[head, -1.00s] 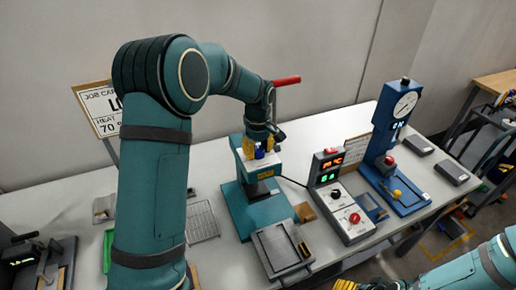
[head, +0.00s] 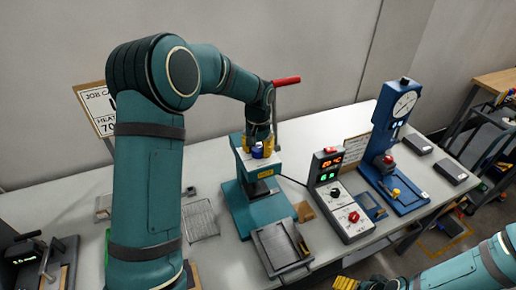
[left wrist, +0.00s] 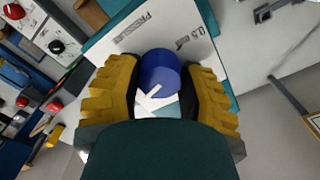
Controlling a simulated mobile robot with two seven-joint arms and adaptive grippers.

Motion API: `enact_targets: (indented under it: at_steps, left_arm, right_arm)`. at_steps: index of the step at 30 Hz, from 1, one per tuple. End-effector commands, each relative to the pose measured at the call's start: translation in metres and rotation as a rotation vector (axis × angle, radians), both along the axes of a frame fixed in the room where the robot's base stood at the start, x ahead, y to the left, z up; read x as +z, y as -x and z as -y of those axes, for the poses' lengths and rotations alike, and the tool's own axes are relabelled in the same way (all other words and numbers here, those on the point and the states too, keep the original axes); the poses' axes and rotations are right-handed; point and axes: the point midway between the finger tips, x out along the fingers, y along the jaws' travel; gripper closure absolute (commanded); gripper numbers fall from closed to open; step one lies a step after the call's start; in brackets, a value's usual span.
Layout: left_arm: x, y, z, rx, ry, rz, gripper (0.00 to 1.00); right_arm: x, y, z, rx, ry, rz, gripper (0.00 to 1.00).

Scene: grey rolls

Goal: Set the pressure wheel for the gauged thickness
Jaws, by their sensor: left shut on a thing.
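The blue pressure wheel (left wrist: 158,74) with a white pointer mark sits on the white top plate of the teal press (head: 262,213). In the left wrist view the mark points to the lower left, and the plate (left wrist: 125,40) reads "PRESSURE" and "0.5". My left gripper (head: 258,144) is above the press, its yellow fingers shut on the wheel from both sides. The blue thickness gauge (head: 392,140) with a round white dial (head: 405,103) stands at the right; its reading is too small to tell. My right gripper (head: 345,284) is partly cut off at the bottom edge.
A control box (head: 341,208) with lit displays, a black knob and a red knob stands right of the press. A grey tray (head: 281,247) lies in front, a wire rack (head: 201,220) at left. My left arm partly hides the job card (head: 98,104).

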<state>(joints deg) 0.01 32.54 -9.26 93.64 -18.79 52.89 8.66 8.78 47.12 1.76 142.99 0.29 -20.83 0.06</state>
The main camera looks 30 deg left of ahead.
Motion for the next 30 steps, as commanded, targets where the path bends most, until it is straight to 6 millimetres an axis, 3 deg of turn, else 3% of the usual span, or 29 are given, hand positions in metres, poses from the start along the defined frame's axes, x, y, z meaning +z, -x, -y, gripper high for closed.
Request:
enact_targets:
  at_steps: [15, 30]
  left_arm:
    - [-0.0004, 0.0004, 0.0000, -0.425, 0.000, -0.002, 0.95]
    - [-0.0008, 0.0005, 0.0001, -0.570, 0.000, -0.002, 0.95]
  right_arm:
    - [0.0057, 0.0002, 0.0003, 0.000, -0.001, 0.000, 0.25]
    - [0.0076, 0.0002, 0.0003, 0.000, -0.001, 0.000, 0.25]
